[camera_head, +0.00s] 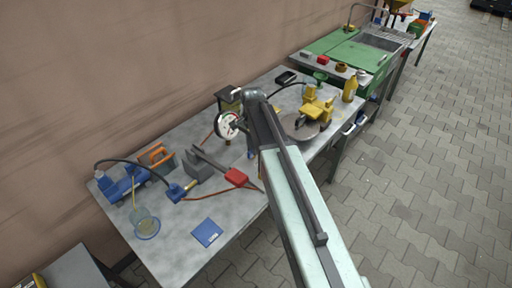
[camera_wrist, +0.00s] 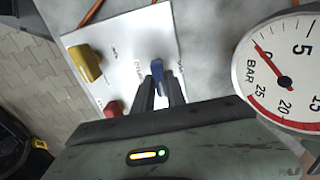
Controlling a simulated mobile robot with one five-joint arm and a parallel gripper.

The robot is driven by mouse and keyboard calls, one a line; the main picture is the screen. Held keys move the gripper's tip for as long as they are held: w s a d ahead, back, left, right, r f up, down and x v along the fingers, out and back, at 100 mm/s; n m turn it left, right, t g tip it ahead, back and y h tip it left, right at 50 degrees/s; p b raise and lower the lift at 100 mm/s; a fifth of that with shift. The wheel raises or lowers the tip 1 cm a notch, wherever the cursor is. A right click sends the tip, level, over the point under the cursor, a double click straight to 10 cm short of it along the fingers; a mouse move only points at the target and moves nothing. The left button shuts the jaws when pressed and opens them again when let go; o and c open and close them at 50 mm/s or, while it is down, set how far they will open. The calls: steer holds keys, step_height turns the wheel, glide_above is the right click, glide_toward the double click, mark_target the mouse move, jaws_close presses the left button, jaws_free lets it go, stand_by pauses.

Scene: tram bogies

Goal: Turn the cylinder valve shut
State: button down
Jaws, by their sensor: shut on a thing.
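A blue valve handle (camera_wrist: 157,70) stands on a white panel (camera_wrist: 130,35) in the wrist view. Lettering beside it is partly legible and seems to begin "CYL". My gripper (camera_wrist: 160,88) has both dark fingers closed around the lower part of the blue handle. A yellow handle (camera_wrist: 85,62) and a red handle (camera_wrist: 113,107) stand on the same panel to the left. A round gauge marked BAR (camera_wrist: 285,75) is at the right; its needle points to the upper left. In the head view my arm hides most of the panel and my gripper, while the gauge (camera_head: 228,125) shows beside the arm.
The grey workbench (camera_head: 185,250) holds a blue pad (camera_head: 207,232), a glass dish (camera_head: 147,228), a red-handled tool (camera_head: 236,177) and a yellow machine (camera_head: 317,108). A green sink unit (camera_head: 335,45) stands behind. Paved floor (camera_head: 420,150) on the right is open.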

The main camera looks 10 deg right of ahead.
steer(key=shift+w, duration=0.15)
steer(key=c, duration=1.4)
jaws_free()
steer(key=shift+o, duration=0.2)
steer(key=shift+r, duration=0.1)
step_height(320, 180, up, 8)
steer(key=p, duration=0.8)
steer(key=shift+f, duration=0.2)
steer(key=shift+d, duration=0.1)
